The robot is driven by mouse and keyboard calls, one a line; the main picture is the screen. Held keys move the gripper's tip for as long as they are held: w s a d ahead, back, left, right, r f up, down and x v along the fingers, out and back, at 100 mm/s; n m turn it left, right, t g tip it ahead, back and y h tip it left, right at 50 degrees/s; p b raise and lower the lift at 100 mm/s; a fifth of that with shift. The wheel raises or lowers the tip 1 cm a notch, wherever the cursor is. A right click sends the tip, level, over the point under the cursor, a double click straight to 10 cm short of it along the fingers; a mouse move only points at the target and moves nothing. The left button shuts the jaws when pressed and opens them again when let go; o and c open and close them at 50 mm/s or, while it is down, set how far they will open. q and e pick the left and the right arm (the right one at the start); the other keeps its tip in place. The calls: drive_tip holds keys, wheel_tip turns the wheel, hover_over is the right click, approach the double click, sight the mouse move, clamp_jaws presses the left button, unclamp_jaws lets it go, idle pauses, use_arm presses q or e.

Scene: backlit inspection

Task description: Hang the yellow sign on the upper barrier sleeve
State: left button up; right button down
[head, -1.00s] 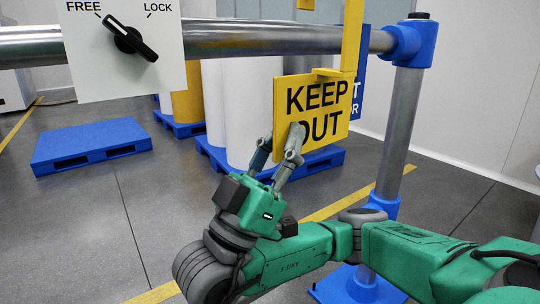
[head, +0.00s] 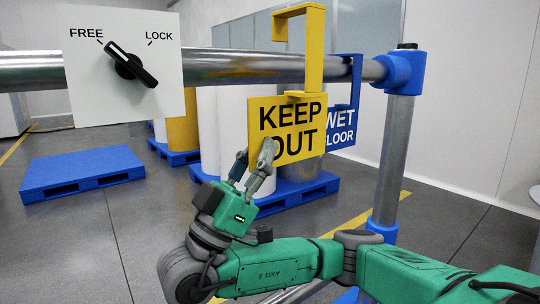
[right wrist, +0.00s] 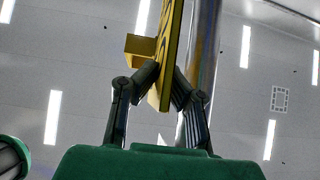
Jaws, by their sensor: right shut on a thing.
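The yellow KEEP OUT sign (head: 286,125) is upright in the head view, its hook (head: 315,45) rising above it. The hook's short lip ends just above the top edge of the upper barrier sleeve (head: 225,68), a shiny horizontal metal tube. I cannot tell whether the hook is over the tube or in front of it. My right gripper (head: 256,165) is shut on the sign's lower left part. In the right wrist view, the gripper's fingers (right wrist: 158,98) pinch the yellow sign (right wrist: 166,60) from both sides. My left gripper is not in view.
A blue WET FLOOR sign (head: 341,128) hangs from the upper tube, partly behind the yellow sign. A blue-jointed post (head: 398,140) stands right. A white FREE/LOCK plate (head: 85,95) with a black knob (head: 132,65) is at left. Blue pallets (head: 80,172) stand behind.

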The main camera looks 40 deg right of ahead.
drive_tip(key=shift+w+d, duration=0.2)
drive_tip(key=shift+w, duration=0.5)
drive_tip(key=shift+w+d, duration=0.2)
drive_tip(key=shift+w, duration=0.5)
drive_tip(key=w+f+b, duration=0.1)
drive_tip(key=w+f, duration=0.2)
drive_tip(key=w, duration=0.4)
drive_tip(key=shift+d+f, duration=0.3)
drive_tip(key=shift+f, duration=0.1)
drive_tip(key=c, duration=1.6)
unclamp_jaws()
